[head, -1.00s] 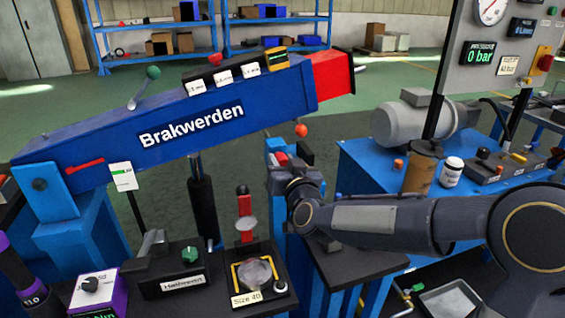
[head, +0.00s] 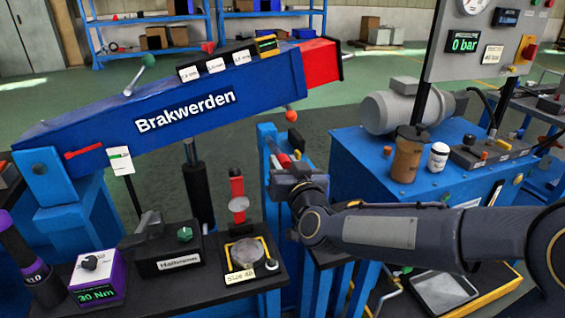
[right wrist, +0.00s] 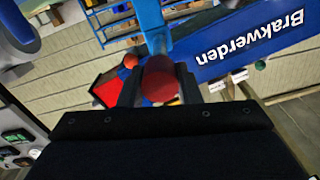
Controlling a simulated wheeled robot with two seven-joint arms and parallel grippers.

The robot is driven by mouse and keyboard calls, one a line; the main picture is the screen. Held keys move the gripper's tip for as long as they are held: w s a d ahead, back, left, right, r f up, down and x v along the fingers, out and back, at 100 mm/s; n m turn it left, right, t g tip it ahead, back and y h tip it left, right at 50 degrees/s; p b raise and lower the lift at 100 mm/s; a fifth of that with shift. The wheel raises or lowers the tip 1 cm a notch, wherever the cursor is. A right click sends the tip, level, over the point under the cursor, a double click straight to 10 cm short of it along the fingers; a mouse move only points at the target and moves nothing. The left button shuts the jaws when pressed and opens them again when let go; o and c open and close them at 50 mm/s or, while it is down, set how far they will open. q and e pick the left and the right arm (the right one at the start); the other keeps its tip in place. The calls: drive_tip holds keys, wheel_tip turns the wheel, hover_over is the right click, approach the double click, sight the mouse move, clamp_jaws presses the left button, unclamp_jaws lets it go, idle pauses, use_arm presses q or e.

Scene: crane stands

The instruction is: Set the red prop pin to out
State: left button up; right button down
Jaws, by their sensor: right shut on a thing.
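The red prop pin (head: 284,160) shows as a short red piece at the blue stand post (head: 266,138), below the tip end of the blue Brakwerden boom (head: 185,110). My right gripper (head: 292,172) is at the post and shut on the pin. In the right wrist view the pin's round red end (right wrist: 160,80) sits between the two dark fingers of my right gripper (right wrist: 158,88). How deep the pin sits in the post is hidden. My left gripper is not in view.
An orange ball (head: 290,116) hangs just above the right gripper. A black bench carries a Hathoproon box (head: 170,262), a purple-sided 30 Nm box (head: 97,280) and a Size 40 tray (head: 243,260). A blue table with a motor (head: 390,112) and jars stands right.

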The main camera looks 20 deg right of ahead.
drive_tip(key=shift+s+f, duration=0.1)
drive_tip(key=shift+f, duration=0.05)
drive_tip(key=c, duration=1.1)
unclamp_jaws()
drive_tip(key=shift+s, duration=0.1)
drive_tip(key=shift+o, duration=0.2)
drive_tip(key=s+p, duration=0.1)
drive_tip(key=s, duration=0.7)
drive_tip(key=shift+d, duration=0.15)
